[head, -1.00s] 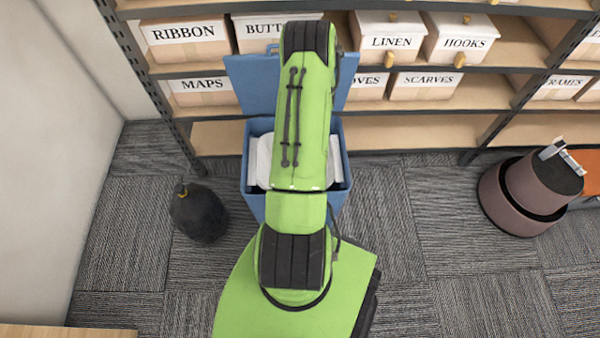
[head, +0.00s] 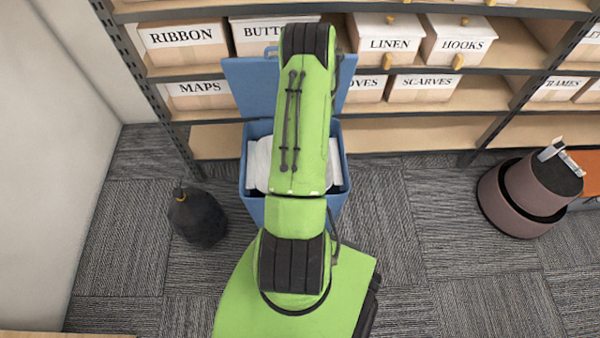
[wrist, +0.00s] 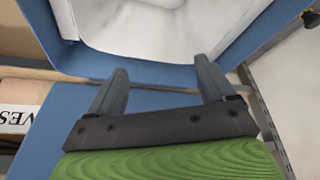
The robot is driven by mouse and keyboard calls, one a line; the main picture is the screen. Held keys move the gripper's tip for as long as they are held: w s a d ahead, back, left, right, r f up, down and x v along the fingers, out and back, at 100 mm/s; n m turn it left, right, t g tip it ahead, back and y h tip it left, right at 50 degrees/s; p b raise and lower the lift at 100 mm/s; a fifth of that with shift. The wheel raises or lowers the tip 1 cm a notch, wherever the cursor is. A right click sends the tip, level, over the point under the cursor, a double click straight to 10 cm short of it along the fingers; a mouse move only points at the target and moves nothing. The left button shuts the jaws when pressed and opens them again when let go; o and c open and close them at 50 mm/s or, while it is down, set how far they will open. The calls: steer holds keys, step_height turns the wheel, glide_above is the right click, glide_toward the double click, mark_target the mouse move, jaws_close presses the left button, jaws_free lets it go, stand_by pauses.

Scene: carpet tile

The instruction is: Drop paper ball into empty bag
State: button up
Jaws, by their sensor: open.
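A blue bin (head: 253,210) with an open lid (head: 247,85) stands on the carpet in front of the shelves. A white bag (head: 259,160) lines it; my arm covers much of its opening. The white bag (wrist: 200,25) also shows inside the blue rim in the wrist view. My gripper (wrist: 161,80) is open, with nothing visible between its fingers; it is hidden under my arm in the head view. I cannot make out a separate paper ball; a pale rounded shape at the top edge of the wrist view may be a fold or something in the bag.
Shelves (head: 420,135) with labelled boxes stand behind the bin. A dark rounded object (head: 197,218) sits on the carpet to the left. A brownish round stacked object (head: 535,195) stands at right. Carpet between the bin and that object is clear.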

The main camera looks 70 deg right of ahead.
steer(key=p+v, duration=0.3)
steer(key=v, duration=1.1)
